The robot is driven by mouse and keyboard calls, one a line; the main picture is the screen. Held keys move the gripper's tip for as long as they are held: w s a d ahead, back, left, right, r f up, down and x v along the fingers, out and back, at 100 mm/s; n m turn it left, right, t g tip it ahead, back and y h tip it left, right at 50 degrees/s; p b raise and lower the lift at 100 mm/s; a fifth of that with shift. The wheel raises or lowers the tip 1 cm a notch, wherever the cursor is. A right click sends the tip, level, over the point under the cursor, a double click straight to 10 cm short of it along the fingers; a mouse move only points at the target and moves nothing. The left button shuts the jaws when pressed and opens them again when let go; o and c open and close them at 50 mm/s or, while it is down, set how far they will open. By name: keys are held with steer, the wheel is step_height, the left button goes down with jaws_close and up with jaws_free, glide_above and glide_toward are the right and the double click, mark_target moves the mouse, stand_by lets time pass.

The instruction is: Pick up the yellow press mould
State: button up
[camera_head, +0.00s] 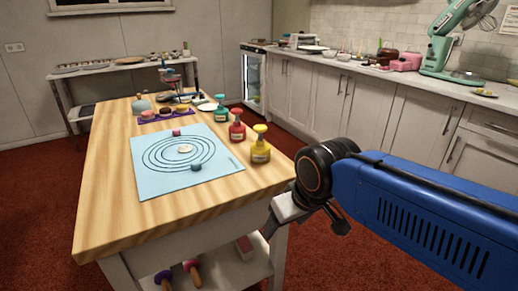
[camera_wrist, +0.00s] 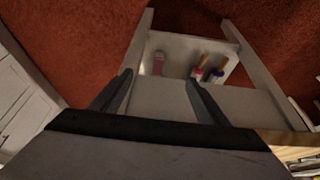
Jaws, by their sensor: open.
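The yellow press mould (camera_head: 260,147) stands upright near the right edge of the wooden table, a bottle-like piece with a knob on top. It is not visible in the wrist view. My gripper (camera_wrist: 160,96) is open, with two dark fingers apart and nothing between them. In the head view my arm comes in from the right, with its wrist beside the table's front right corner, right of and nearer than the mould. The fingers are hard to make out there. The wrist view looks towards the table's lower shelf.
A red (camera_head: 237,127) and a teal (camera_head: 221,110) piece of similar shape stand behind the yellow one. A light blue mat (camera_head: 215,182) with ring markings lies to its left. The lower shelf (camera_wrist: 178,50) holds wooden-handled tools. Counters (camera_head: 380,75) line the right wall.

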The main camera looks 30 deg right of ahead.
steer(key=shift+o, duration=0.4)
step_height(320, 180, up, 28)
steer(key=f+n+g, duration=0.1)
steer(key=n+g, duration=0.4)
steer(key=n, duration=1.5)
glide_above(260, 127)
step_height(260, 127, down, 11)
steer(key=shift+s+r, duration=0.1)
steer(key=shift+w+d+f, duration=0.1)
steer(key=shift+f, duration=1.4)
steer(key=shift+w+d+f, duration=0.1)
steer(key=shift+f, duration=1.35)
steer(key=c, duration=1.3)
